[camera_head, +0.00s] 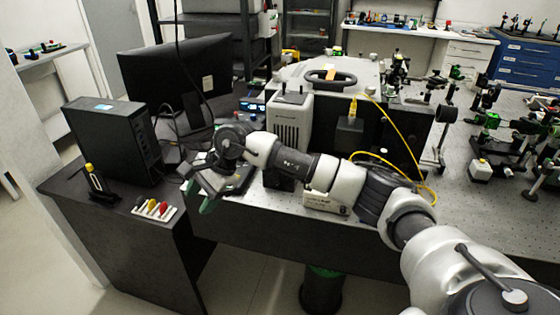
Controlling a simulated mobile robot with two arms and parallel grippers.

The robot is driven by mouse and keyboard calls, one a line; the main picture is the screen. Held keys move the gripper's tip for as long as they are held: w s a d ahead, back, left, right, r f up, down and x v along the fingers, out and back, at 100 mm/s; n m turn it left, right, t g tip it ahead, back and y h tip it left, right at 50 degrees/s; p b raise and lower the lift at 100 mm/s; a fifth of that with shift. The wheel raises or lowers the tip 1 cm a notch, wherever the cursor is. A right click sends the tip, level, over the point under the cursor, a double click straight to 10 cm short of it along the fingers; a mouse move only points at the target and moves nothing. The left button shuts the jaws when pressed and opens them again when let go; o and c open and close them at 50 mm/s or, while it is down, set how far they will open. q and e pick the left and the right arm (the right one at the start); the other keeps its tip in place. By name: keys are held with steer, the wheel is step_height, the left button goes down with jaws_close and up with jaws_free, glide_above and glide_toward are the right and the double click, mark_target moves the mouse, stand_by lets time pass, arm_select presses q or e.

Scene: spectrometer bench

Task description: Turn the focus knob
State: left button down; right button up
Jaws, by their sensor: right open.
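My right arm reaches in from the lower right across the bench front. My right gripper (202,196) is open and points down near the front edge of the dark bench, left of the light-grey ribbed housing (290,122). I see nothing between its fingers. I cannot pick out the focus knob; it may be hidden behind my arm or too small to tell. My left gripper is not in view.
A black computer case (112,138) and a monitor (180,75) stand at left. A white holder (155,209) with coloured knobs lies on the front corner. A yellow cable (405,135) loops beside the instrument. Several optics mounts crowd the perforated bench (465,215) at right.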

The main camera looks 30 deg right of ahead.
steer(key=d+r+n+h, duration=0.1)
steer(key=d+r+h, duration=0.4)
steer(key=d, duration=0.5)
steer(key=d+r+n+h, duration=0.1)
steer(key=d+r+h, duration=0.5)
steer(key=d, duration=0.4)
steer(key=x, duration=0.7)
steer(key=a+x, duration=0.1)
steer(key=x, duration=0.2)
steer(key=shift+w+d+f, duration=0.1)
steer(key=shift+w+f, duration=0.35)
